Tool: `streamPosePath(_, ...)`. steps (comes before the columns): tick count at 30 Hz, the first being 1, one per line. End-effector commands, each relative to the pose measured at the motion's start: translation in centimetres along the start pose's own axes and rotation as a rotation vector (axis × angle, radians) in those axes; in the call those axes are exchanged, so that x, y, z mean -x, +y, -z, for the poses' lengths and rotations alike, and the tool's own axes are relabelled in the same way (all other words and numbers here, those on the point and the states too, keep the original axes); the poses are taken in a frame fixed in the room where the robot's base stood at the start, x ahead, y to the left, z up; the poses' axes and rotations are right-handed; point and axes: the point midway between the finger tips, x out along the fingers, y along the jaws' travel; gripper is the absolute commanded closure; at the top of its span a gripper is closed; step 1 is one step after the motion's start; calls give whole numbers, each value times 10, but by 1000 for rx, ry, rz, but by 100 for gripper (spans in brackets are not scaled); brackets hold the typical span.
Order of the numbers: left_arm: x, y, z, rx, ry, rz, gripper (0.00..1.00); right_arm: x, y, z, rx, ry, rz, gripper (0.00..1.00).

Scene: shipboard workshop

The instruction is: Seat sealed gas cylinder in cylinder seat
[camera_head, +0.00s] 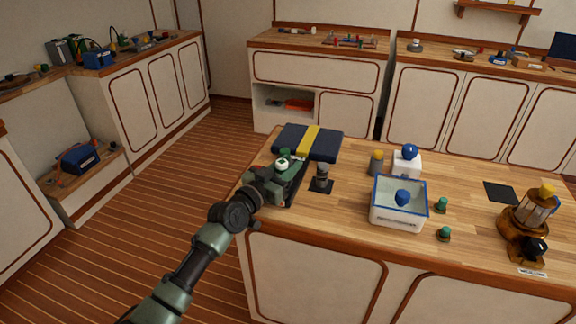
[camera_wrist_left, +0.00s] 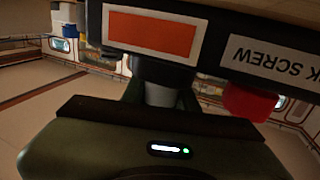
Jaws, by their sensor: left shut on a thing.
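My left gripper (camera_head: 283,176) is at the near left corner of the wooden bench, shut on a small pale cylinder with a green cap (camera_head: 283,163), likely the gas cylinder. In the left wrist view a pale grey cylindrical body (camera_wrist_left: 160,95) with a dark collar stands in front of the gripper. Beyond it is a dark block (camera_wrist_left: 225,60) with an orange panel and a label ending in "K SCREW", probably the cylinder seat. A red knob (camera_wrist_left: 248,102) is on the block's right. Whether the cylinder is inside the seat or only beside it cannot be told. My right gripper is not visible.
A dark case with a yellow band (camera_head: 308,140) lies just behind the gripper. A small dark cylinder (camera_head: 321,173) stands on a black pad to the right.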

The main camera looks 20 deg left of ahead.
Motion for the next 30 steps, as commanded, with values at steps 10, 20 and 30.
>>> streamPosePath(10, 0, 0, -4, -1, 1, 0, 45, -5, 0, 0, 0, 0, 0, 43)
streamPosePath(20, 3, 0, -5, 0, -1, 0, 45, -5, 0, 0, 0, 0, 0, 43)
streamPosePath(30, 55, 0, -6, -2, -1, 0, 45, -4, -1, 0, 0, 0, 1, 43)
